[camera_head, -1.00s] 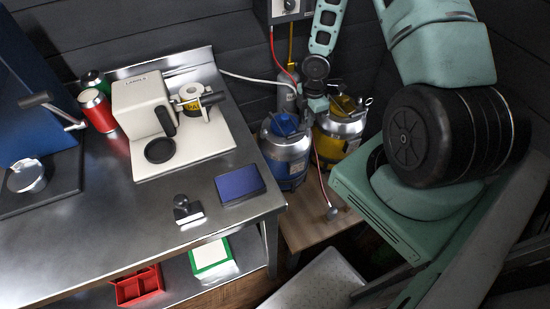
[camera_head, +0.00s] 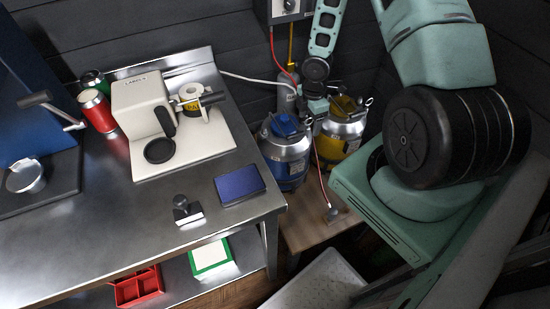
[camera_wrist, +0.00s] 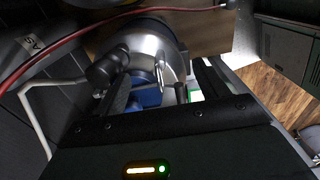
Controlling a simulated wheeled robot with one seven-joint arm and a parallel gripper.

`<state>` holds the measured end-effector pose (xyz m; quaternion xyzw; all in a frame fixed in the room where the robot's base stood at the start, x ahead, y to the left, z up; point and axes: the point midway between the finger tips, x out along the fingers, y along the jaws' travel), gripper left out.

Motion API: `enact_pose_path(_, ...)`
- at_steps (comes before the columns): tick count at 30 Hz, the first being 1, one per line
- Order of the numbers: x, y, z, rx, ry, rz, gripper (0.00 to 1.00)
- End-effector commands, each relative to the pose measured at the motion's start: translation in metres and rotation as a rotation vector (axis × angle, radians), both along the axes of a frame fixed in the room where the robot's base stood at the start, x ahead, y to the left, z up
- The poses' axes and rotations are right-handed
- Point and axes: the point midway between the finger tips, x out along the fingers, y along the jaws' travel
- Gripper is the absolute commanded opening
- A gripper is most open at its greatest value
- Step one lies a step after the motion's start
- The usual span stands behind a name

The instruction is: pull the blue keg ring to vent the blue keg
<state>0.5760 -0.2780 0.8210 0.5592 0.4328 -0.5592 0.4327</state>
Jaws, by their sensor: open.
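The blue keg (camera_head: 287,163) has a silver top and a blue cap. It stands on a low wooden stand beside a yellow keg (camera_head: 331,147). The keg's silver dome (camera_wrist: 152,38) and blue part also show in the wrist view, beyond my fingers. My gripper (camera_wrist: 162,88) is open, its two dark fingers reaching toward the keg top, with nothing clearly held. A small metal piece shows between the fingers, but I cannot tell whether it is the blue keg ring. In the head view my arm's end is just behind the keg tops and the fingers are hard to make out.
A red hose (camera_head: 271,48) hangs from the wall box (camera_head: 287,9) and crosses close to the gripper in the wrist view. A grey cylinder stands behind the kegs. The steel table (camera_head: 105,220) to the left holds a cream machine (camera_head: 139,103) and a blue pad (camera_head: 239,184).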

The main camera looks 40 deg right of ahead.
Motion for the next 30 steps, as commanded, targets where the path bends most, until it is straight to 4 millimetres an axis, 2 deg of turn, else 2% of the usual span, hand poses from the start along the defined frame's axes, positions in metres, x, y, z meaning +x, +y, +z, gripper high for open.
enact_pose_path(21,0.000,0.000,0.056,0.000,0.000,0.000,0.73)
enact_pose_path(30,0.000,0.000,0.058,0.000,0.000,0.000,0.73)
